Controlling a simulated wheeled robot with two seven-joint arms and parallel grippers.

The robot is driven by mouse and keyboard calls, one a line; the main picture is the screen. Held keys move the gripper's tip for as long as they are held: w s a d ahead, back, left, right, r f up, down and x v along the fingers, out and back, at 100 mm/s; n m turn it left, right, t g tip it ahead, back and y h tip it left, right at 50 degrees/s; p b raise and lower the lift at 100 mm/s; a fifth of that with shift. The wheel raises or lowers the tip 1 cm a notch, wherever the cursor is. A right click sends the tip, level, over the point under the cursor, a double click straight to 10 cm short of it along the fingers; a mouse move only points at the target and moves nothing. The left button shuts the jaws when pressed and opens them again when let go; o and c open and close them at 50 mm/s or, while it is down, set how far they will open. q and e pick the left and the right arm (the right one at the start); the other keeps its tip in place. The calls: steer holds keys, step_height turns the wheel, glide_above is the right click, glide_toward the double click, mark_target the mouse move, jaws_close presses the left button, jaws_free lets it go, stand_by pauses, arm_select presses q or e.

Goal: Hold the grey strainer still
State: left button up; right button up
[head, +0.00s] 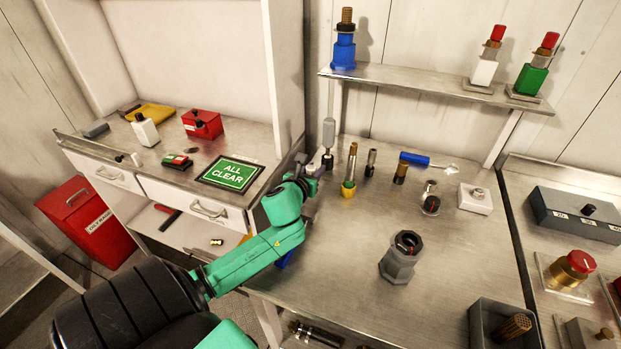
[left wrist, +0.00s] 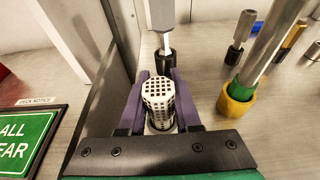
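The grey strainer (left wrist: 159,98) is a pale, perforated, rounded cylinder standing upright in the left wrist view. My left gripper (left wrist: 162,88) has its two purple fingers on either side of it, close against its sides, and appears shut on it. My right gripper is in neither view.
A grey-handled tool (head: 328,135) stands just beyond my left gripper. A yellow-based tool (head: 348,188) stands to its right. A grey hexagonal housing (head: 398,261) stands mid-bench. The ALL CLEAR sign (head: 231,174) lies left of the partition. The bench front is mostly clear.

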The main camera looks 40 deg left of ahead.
arm_select(q)
jaws_close()
step_height(320, 180, up, 20)
steer(key=p, duration=0.2)
steer(key=shift+o, duration=0.8)
jaws_free()
jaws_close()
